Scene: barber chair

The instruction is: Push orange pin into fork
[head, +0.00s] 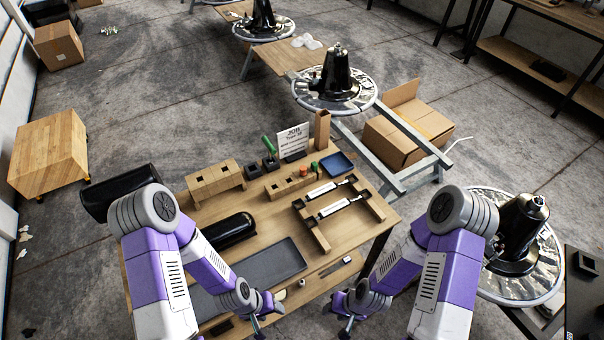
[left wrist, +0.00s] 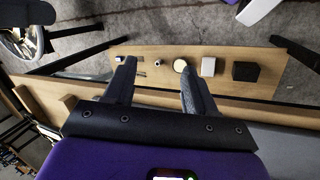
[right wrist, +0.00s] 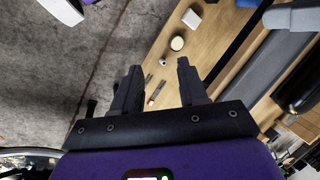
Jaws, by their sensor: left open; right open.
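A small orange piece (head: 303,171), likely the orange pin, stands in a wooden holder block (head: 285,185) beside a green-topped piece (head: 314,168). Two silver rods (head: 341,206) with dark ends lie across a wooden cradle (head: 317,232). The dark ends may be forks, but they are too small to tell. My left gripper (head: 265,318) is open and empty at the table's front edge; its fingers also show in the left wrist view (left wrist: 158,80). My right gripper (head: 350,322) is open and empty to its right; its fingers show in the right wrist view (right wrist: 158,82).
A grey tray (head: 262,270), a black cylinder (head: 230,231), a blue tray (head: 337,163) and a slotted wooden block (head: 215,180) occupy the table (head: 375,215).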

